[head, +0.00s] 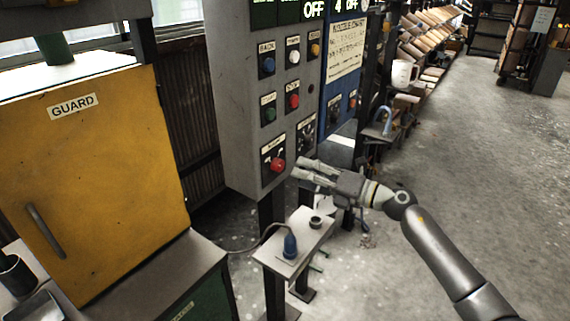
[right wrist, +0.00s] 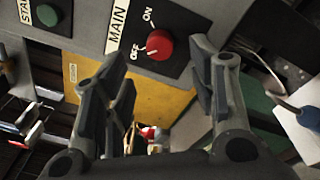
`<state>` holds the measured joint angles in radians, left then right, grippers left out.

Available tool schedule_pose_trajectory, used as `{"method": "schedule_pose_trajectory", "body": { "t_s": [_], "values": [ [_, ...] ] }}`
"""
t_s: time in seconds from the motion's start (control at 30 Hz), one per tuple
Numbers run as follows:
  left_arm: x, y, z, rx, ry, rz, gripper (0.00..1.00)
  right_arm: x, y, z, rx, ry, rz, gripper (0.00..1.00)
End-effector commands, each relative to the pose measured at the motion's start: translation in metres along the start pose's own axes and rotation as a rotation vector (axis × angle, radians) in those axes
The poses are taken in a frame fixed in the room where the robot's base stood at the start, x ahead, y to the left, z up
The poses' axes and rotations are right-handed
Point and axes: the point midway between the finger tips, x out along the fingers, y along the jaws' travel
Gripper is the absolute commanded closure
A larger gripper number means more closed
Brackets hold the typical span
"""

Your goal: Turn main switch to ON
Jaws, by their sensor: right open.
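The main switch is a red round knob (head: 277,165) on a black plate low on the grey control panel (head: 232,95). In the right wrist view the knob (right wrist: 160,45) sits beside the MAIN label (right wrist: 117,26), with ON and OFF marked around it. A white mark on the knob appears to be on the OFF side. My right gripper (head: 302,168) is just right of the knob in the head view. In the right wrist view its open, empty fingers (right wrist: 160,78) stand on either side below the knob, apparently not touching it. My left gripper is out of view.
Several other buttons and a dark dial (head: 306,133) are on the panel above the switch. A small stand (head: 283,262) with a blue tool (head: 290,244) is below. A yellow guard cabinet (head: 95,180) is at left. Open floor (head: 480,150) lies at right.

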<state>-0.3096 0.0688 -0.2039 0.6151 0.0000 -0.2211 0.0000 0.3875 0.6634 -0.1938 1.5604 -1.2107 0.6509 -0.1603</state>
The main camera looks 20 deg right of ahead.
Motion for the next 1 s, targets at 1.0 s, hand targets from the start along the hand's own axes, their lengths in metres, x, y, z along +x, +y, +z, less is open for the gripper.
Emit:
{"method": "schedule_pose_trajectory", "body": {
  "t_s": [1.0],
  "values": [
    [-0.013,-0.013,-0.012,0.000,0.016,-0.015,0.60,0.059,0.000,0.000,0.002,-0.001,0.000,0.84]
  ]
}}
